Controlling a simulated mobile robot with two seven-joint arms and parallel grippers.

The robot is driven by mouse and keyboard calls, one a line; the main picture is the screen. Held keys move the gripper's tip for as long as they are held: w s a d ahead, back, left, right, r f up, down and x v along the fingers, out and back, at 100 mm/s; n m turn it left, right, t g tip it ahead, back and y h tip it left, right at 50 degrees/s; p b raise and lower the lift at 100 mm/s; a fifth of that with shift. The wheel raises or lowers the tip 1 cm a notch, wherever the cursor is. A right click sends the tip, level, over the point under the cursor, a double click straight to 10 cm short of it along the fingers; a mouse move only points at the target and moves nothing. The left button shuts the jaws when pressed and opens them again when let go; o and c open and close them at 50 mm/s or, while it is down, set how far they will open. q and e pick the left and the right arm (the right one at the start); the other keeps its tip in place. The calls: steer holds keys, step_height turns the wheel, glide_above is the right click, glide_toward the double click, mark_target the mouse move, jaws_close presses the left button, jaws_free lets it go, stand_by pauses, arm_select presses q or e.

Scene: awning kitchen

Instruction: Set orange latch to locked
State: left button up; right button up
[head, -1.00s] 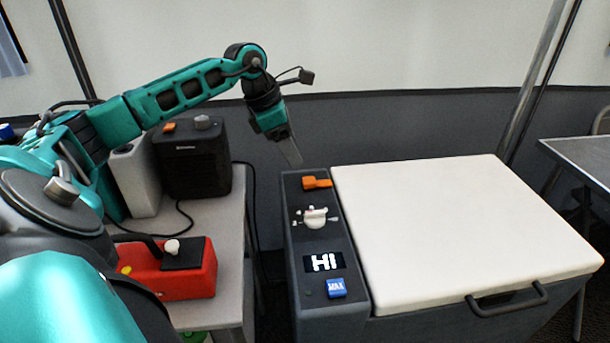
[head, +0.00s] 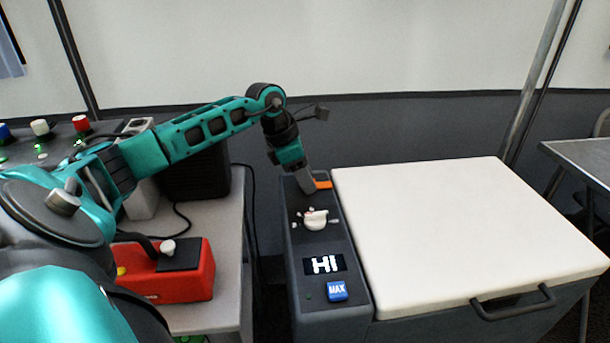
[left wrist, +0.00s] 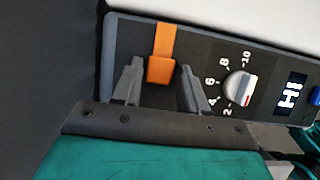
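The orange latch (head: 323,180) sits at the far end of the dark control panel on the white-lidded cooler. It also shows in the left wrist view (left wrist: 162,58), with a thicker block at its end nearest the gripper. My left gripper (head: 308,190) is lowered over the latch and hides part of it in the head view. In the left wrist view its two fingers (left wrist: 159,78) are apart, with the latch's block between and just beyond their tips. I cannot tell whether a finger touches it. My right gripper is not in view.
A white dial (head: 315,221), a "HI" display (head: 324,264) and a blue MAX button (head: 336,291) are on the same panel. The white lid (head: 460,230) is closed beside it. A red box (head: 185,275) stands on the grey side table to the left.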

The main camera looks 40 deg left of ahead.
mark_target(327, 184)
arm_select(q)
jaws_close()
stand_by(0.3)
steer(key=shift+w+d+r, duration=0.1)
steer(key=shift+w+d, duration=0.2)
steer(key=shift+w, duration=0.05)
steer(key=shift+w+d+p, duration=0.55)
steer(key=shift+w+d, duration=0.1)
steer(key=shift+w, duration=0.25)
steer(key=shift+w+d, duration=0.15)
